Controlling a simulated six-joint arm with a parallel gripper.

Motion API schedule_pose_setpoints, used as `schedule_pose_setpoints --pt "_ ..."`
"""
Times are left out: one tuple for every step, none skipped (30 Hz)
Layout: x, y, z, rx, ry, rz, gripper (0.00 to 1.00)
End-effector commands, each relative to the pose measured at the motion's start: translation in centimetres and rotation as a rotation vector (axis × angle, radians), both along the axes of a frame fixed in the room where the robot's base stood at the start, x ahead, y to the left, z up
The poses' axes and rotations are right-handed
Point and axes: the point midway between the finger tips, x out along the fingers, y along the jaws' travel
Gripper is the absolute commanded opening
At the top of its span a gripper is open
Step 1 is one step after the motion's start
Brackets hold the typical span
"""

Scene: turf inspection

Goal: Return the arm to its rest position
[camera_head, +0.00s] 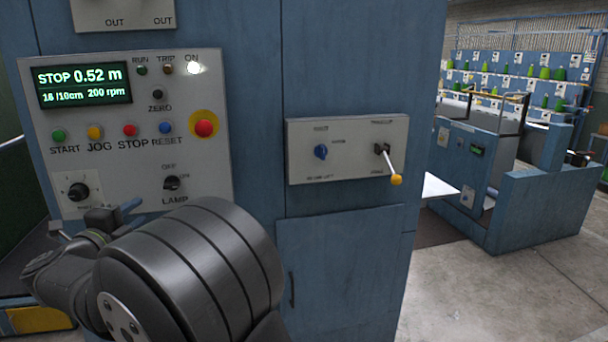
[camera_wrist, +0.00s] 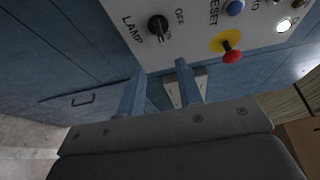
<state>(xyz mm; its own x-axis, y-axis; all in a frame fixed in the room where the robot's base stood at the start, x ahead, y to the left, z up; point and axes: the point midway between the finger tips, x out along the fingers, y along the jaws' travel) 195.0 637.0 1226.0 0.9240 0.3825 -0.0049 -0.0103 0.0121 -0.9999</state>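My gripper (camera_wrist: 160,70) shows in the wrist view with its two blue-grey fingers apart and nothing between them. The fingers point at the blue cabinet below the lamp knob (camera_wrist: 157,27) and the red button (camera_wrist: 232,57), and no contact with either shows. In the head view my dark grey arm fills the lower left, in front of the cabinet.
The display (camera_head: 84,86) reads STOP 0.52 m, and the ON lamp (camera_head: 194,68) is lit. A second panel (camera_head: 340,165) with a blue knob and a yellow-tipped lever (camera_head: 396,179) is to the right. Open concrete floor (camera_head: 500,295) lies farther right, before another blue machine (camera_head: 540,205).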

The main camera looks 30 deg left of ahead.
Motion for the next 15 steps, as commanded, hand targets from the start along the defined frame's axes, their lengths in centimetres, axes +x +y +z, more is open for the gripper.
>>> schedule_pose_setpoints --pt "1.1 0.4 -0.1 0.000 0.001 -0.003 0.33" --pt "1.7 0.6 -0.1 0.000 0.001 -0.004 0.33" --pt "2.4 0.9 -0.1 0.000 0.001 -0.004 0.33" --pt "3.0 1.2 -0.1 0.000 0.001 -0.003 0.33" --pt "3.5 1.4 -0.1 0.000 0.001 -0.004 0.33" --pt "4.3 1.7 -0.1 0.000 0.001 -0.004 0.33" --pt "4.8 1.9 -0.1 -0.001 0.001 -0.003 0.33" --pt "5.4 2.2 -0.2 -0.001 0.001 -0.003 0.33" --pt "6.2 2.4 -0.1 -0.001 0.000 -0.004 0.33" --pt "6.7 2.7 -0.1 -0.001 0.000 -0.002 0.33" --pt "7.2 2.9 -0.1 -0.002 -0.001 -0.003 0.33" --pt "8.0 3.2 -0.1 -0.001 0.000 -0.004 0.33" --pt "8.5 3.4 -0.2 -0.002 0.000 -0.002 0.33" --pt "9.0 3.7 -0.2 -0.001 0.001 -0.002 0.33" --pt "9.7 3.9 -0.1 0.000 0.000 -0.003 0.33"
